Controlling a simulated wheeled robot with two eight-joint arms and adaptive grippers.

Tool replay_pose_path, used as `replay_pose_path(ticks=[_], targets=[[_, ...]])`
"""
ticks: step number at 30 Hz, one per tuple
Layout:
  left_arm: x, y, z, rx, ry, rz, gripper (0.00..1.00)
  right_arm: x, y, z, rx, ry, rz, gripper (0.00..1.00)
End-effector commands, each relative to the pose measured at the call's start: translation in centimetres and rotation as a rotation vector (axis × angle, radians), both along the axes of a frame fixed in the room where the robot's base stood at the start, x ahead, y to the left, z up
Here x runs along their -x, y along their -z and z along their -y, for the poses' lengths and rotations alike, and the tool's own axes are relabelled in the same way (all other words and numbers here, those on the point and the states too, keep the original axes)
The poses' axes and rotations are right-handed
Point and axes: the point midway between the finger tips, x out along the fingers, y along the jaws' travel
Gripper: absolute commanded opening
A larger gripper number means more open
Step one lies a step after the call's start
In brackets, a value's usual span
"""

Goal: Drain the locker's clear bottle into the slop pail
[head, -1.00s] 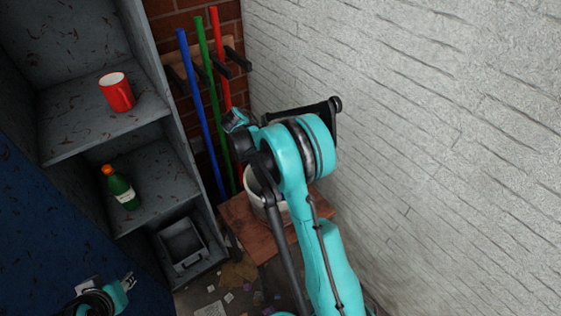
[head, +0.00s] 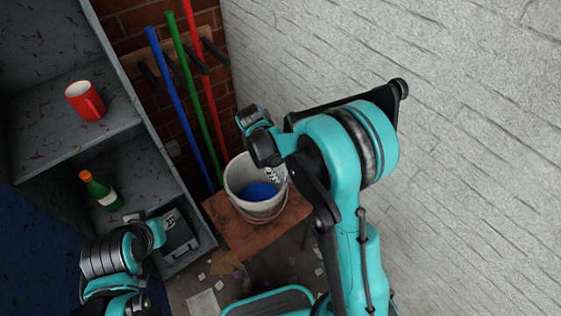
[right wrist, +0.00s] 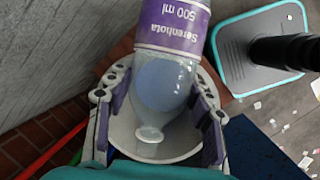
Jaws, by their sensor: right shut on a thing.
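My right gripper (right wrist: 160,108) is shut on the clear bottle (right wrist: 166,85), which has a purple label reading 500 ml. The bottle is tipped with its mouth downward over the slop pail (right wrist: 185,155), as the right wrist view shows. I cannot tell how much liquid is left in it. In the head view the pale pail (head: 238,176) stands on a wooden stand, with blue showing inside. There my right wrist hides most of the bottle. My left gripper (head: 151,224) is at the lower left in front of the locker (head: 150,120), its fingers apart and empty.
A grey bin (head: 180,240) sits below. Blue, green and red poles (head: 199,85) lean behind the pail. A white brick wall (head: 450,100) bounds the right side.

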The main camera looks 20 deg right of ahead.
Motion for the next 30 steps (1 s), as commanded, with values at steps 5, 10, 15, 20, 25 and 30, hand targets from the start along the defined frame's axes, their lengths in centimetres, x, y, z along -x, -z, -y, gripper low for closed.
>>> replay_pose_path(ticks=[5,10,15,20,25,30], targets=[[0.0,-3.8,0.0,0.0,0.0,0.0,0.33,-0.1,-3.3,-0.1,-0.161,0.003,0.101,0.0],[0.0,-5.7,0.0,0.0,0.0,0.0,0.33,-0.6,-5.6,-0.8,-0.369,0.006,0.235,0.0],[0.0,-4.9,0.0,0.0,0.0,0.0,0.33,-1.3,-6.6,-1.8,-0.58,0.005,0.37,0.0],[0.0,-2.8,0.0,0.0,0.0,0.0,0.33,-2.1,-7.4,-3.0,-0.768,0.003,0.487,0.0],[0.0,0.0,0.0,0.0,0.0,0.0,0.33,-2.8,-7.6,-4.3,-0.927,0.0,0.586,0.0],[0.0,2.6,0.0,0.0,0.0,0.0,0.33,-3.4,-7.6,-5.3,-1.05,-0.001,0.661,0.0]])
